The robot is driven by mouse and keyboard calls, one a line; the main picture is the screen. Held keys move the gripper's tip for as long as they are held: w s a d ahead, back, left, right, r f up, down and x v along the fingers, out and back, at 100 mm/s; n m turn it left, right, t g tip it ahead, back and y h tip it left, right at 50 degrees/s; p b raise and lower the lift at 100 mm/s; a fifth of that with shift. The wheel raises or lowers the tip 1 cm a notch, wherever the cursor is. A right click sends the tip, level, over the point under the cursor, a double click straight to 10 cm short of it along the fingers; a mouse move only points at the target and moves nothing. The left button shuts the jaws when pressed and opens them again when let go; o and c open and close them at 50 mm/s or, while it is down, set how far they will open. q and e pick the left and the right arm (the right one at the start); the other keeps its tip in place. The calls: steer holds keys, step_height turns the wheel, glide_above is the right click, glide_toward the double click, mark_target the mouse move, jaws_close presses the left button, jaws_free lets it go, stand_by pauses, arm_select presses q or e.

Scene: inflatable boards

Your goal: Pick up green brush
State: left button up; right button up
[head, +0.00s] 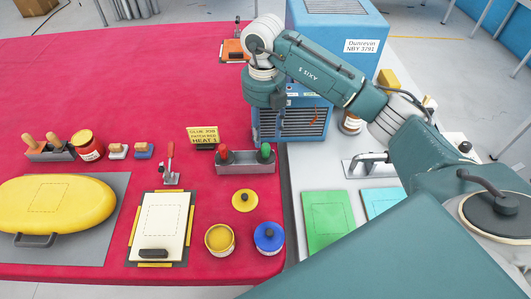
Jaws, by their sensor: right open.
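The green brush (265,150) stands upright with its green handle up, at the right end of a small grey holder (246,168) on the red table. Its lower part is hidden in the holder. A red-handled brush (222,153) stands at the holder's left end. My right arm reaches in from the right, and its wrist bends down beyond the holder. My right gripper (266,104) is at the end of it, open, apart from the green brush and farther back; its fingers are mostly hidden by the wrist. My left gripper is not in view.
A blue machine (290,122) stands just behind the holder. A yellow sign (202,136) is to its left. A yellow lid (245,201), a yellow tin (219,239) and a blue tin (269,237) are in front. A grey bench (293,178) adjoins on the right. The table's back left is clear.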

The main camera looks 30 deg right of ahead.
mark_target(266, 145)
step_height(266, 145, down, 4)
steer(key=shift+r+p, duration=0.25)
steer(key=shift+p, duration=0.05)
steer(key=shift+d+f+p, duration=0.15)
steer(key=shift+f+p, duration=0.35)
steer(key=shift+f, duration=0.1)
step_height(266, 145, down, 4)
steer(key=shift+w+d+r+p, duration=0.1)
steer(key=shift+d+r+p, duration=0.1)
steer(key=shift+p, duration=0.55)
steer(key=shift+f, duration=0.3)
jaws_close()
